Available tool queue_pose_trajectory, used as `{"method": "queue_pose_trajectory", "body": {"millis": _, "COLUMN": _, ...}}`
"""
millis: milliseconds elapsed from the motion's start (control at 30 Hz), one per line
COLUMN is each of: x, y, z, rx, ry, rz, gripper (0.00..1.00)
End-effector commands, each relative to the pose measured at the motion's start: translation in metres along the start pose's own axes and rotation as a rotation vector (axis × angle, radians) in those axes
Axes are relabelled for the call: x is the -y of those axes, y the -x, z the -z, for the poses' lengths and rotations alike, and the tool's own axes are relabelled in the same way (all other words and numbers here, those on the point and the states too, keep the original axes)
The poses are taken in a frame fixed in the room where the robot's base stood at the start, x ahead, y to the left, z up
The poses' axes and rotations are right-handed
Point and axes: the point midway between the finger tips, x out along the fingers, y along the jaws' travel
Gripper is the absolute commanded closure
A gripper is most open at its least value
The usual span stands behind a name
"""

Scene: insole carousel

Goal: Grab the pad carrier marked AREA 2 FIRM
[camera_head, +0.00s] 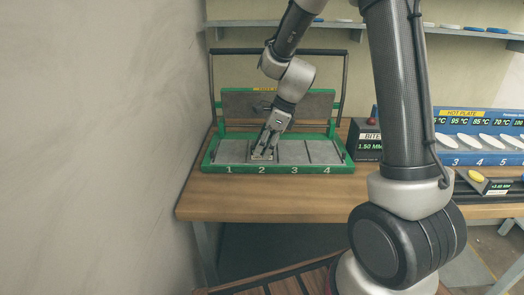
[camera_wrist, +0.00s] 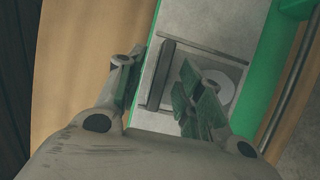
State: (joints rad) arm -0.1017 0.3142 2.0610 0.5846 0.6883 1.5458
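My gripper (camera_head: 263,153) is low over the section numbered 2 of the green-framed press (camera_head: 240,168). In the wrist view its two fingers (camera_wrist: 162,70) stand apart, with a dark upright bar (camera_wrist: 159,82) between them. The bar is at the edge of a flat grey pad carrier (camera_wrist: 207,61) with a pale round pad (camera_wrist: 219,84), partly hidden by the right finger. I cannot tell whether either finger touches the bar. No AREA 2 FIRM marking is readable in either view.
The press has an upright back plate (camera_head: 238,104) and a tall dark bar frame. A BITE display box (camera_head: 368,146) and a blue HOT PLATE rack (camera_head: 480,142) with pale pads stand to the right. A wall is close on the left. Bare wood lies in front.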

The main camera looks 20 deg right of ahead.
Motion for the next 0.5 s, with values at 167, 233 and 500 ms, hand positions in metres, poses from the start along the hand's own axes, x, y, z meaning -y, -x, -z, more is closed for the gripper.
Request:
{"method": "queue_pose_trajectory", "body": {"millis": 167, "x": 0.0, "y": -0.017, "z": 0.0, "rx": -0.001, "ry": 0.001, "rz": 0.0, "gripper": 0.63}}
{"method": "queue_pose_trajectory", "body": {"millis": 233, "x": 0.0, "y": -0.018, "z": 0.0, "rx": 0.0, "ry": 0.001, "rz": 0.001, "gripper": 0.63}}
{"method": "queue_pose_trajectory", "body": {"millis": 500, "x": 0.0, "y": -0.017, "z": 0.0, "rx": 0.0, "ry": 0.002, "rz": 0.001, "gripper": 0.87}}
